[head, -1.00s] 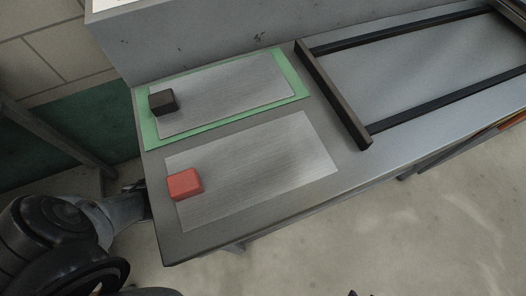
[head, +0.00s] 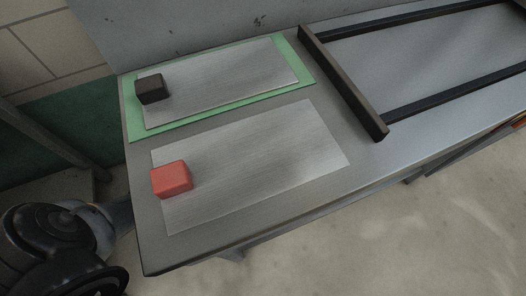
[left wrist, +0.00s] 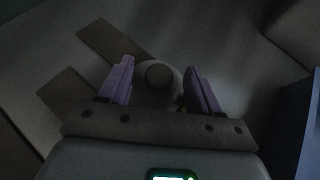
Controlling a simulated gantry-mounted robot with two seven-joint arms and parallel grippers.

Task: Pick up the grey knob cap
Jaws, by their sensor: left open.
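In the left wrist view, a rounded grey piece with a darker round top, which looks like the grey knob cap (left wrist: 158,76), is between the two purple fingers of my left gripper (left wrist: 158,70). The fingers stand apart on either side of it. The view is dark, and I cannot tell whether either finger touches it. In the head view my left arm comes in at the lower left, beside the table's left end; its gripper and the cap do not show there. My right gripper is in neither view.
A metal table (head: 190,245) bears a red block (head: 171,179) on a bare metal plate (head: 255,165) and a dark block (head: 151,89) on a plate over a green mat (head: 135,127). A dark rack frame (head: 345,85) lies to the right.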

